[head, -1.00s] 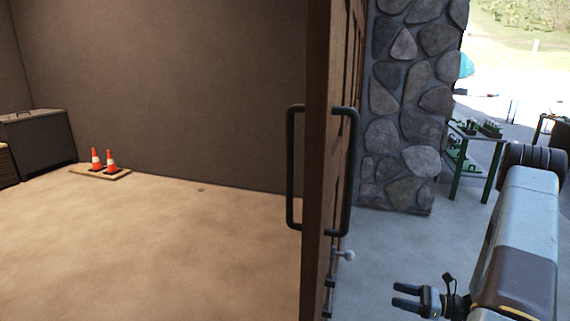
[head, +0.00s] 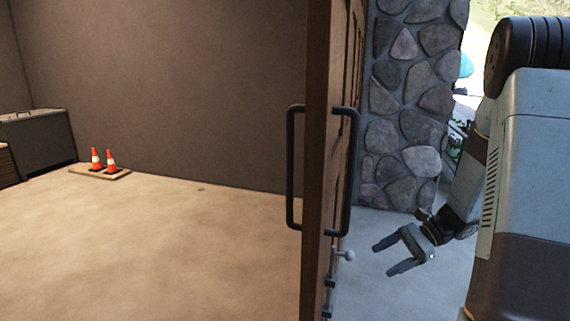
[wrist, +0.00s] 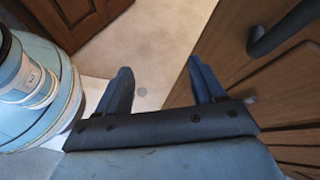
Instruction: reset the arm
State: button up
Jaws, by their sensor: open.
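My gripper (head: 384,258) is open and empty in the head view, to the right of the open wooden door (head: 318,160). Its fingers point left toward the door's lower part, with a gap of floor showing between. In the wrist view my gripper (wrist: 160,88) shows two spread dark fingers with nothing between them. My arm rises from it along the right side of the head view. The wrist view shows the door's wooden panels (wrist: 230,50) at right, close to the right finger.
Black pull handles (head: 294,168) stick out on both faces of the door, and a small pale knob (head: 346,255) sits lower. A stone pillar (head: 405,110) stands behind. Two orange cones (head: 110,162) stand on a board in the room at left, where the floor is clear.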

jog(key=s+a+r+n+t+h, duration=0.2)
jog(key=s+r+n+h, duration=0.4)
jog(key=s+r, duration=0.3)
jog(key=s+a+r+n+t+h, duration=0.2)
jog(key=s+r+n+t+h, duration=0.2)
jog(key=s+r, duration=0.5)
jog(key=shift+r+n+t+h, duration=0.3)
jog(key=shift+r+n+h, duration=0.8)
jog(key=shift+r+n, duration=0.95)
jog(key=shift+r+m, duration=0.35)
